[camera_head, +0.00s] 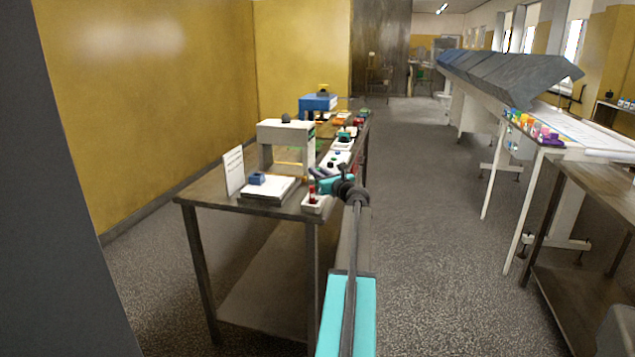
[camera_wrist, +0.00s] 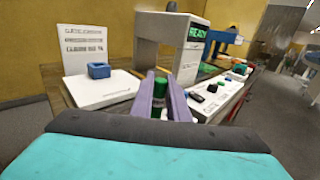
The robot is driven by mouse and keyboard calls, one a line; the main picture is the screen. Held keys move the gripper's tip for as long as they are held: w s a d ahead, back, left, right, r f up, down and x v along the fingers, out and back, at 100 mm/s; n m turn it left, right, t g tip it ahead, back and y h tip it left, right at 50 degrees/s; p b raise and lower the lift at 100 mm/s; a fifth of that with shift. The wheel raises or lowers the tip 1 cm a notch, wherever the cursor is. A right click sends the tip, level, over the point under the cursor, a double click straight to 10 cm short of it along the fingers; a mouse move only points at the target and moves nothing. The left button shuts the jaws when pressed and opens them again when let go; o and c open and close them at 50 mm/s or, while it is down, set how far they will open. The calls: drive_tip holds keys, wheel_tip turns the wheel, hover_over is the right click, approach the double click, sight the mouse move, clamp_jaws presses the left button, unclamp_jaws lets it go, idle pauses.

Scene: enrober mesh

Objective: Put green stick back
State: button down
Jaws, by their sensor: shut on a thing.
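In the wrist view the green stick (camera_wrist: 159,98), dark green with a pale band, is upright between the two purple-grey fingers of my gripper (camera_wrist: 160,84). The gripper is shut on it. In the head view my gripper (camera_head: 322,178) is over the near right corner of the workbench (camera_head: 215,192). A red stick (camera_head: 312,190) stands in a small white holder (camera_head: 313,206) just left of and below the gripper. The green stick cannot be made out clearly in the head view. The stick's lower end is hidden by the wrist in the wrist view.
A white press-like machine (camera_head: 285,133) with a lit READY display (camera_wrist: 196,33) stands behind. Several small items crowd the bench's right edge; the right aisle is clear.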

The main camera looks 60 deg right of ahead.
drive_tip(key=shift+f, duration=1.8)
drive_tip(key=shift+f, duration=0.15)
drive_tip(key=c, duration=1.7)
unclamp_jaws()
drive_tip(key=shift+r, duration=0.2)
drive_tip(key=shift+b+v, duration=0.45)
drive_tip(key=shift+v, duration=5.55)
